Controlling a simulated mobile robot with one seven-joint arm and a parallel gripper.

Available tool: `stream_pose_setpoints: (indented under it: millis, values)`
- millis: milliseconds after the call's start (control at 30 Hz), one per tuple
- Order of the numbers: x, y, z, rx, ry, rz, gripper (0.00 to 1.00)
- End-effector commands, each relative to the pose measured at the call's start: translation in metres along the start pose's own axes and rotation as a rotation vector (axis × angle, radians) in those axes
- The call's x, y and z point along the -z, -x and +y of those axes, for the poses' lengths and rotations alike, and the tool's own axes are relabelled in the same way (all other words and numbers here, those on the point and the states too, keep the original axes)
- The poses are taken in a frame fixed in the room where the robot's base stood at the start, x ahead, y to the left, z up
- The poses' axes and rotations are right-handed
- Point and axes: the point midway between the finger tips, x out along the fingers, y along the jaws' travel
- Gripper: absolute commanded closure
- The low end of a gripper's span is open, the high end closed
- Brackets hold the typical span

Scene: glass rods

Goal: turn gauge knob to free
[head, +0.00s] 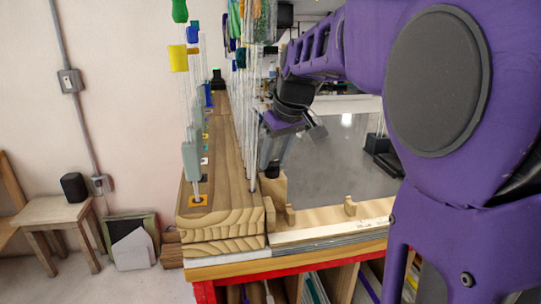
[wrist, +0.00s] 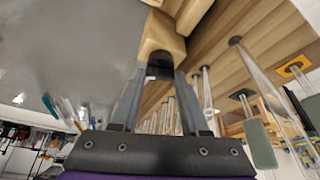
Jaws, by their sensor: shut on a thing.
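In the wrist view a small dark knob (wrist: 160,65) sits at the end of a pale wooden block (wrist: 162,36). My gripper (wrist: 161,80) has its two grey fingers on either side of this knob and is shut on it. In the head view my gripper (head: 270,168) points down beside the wooden block (head: 280,188), right of the row of rods. I cannot read any mark or setting on the knob.
Several upright glass rods (head: 250,130) stand close left of my gripper on a thick wooden beam (head: 222,190). Some carry coloured tags, such as a yellow one (head: 178,58) and a grey-green one (head: 190,160). A notched wooden rail (head: 330,219) runs right along the bench.

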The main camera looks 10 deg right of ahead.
Motion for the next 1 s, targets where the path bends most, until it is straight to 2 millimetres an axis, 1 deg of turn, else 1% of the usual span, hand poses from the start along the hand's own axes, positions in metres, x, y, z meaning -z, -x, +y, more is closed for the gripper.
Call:
stream_pose_setpoints:
  millis: [200, 400, 600, 1000]
  values:
    - [0.0006, 0.0011, -0.002, -0.053, -0.124, 0.0, 1.0]
    - [0.0005, 0.0004, -0.0027, -0.082, -0.198, -0.001, 1.0]
    - [0.0004, 0.0001, -0.0028, -0.095, -0.23, -0.001, 1.0]
    - [0.0003, -0.0001, -0.0028, -0.097, -0.235, -0.001, 1.0]
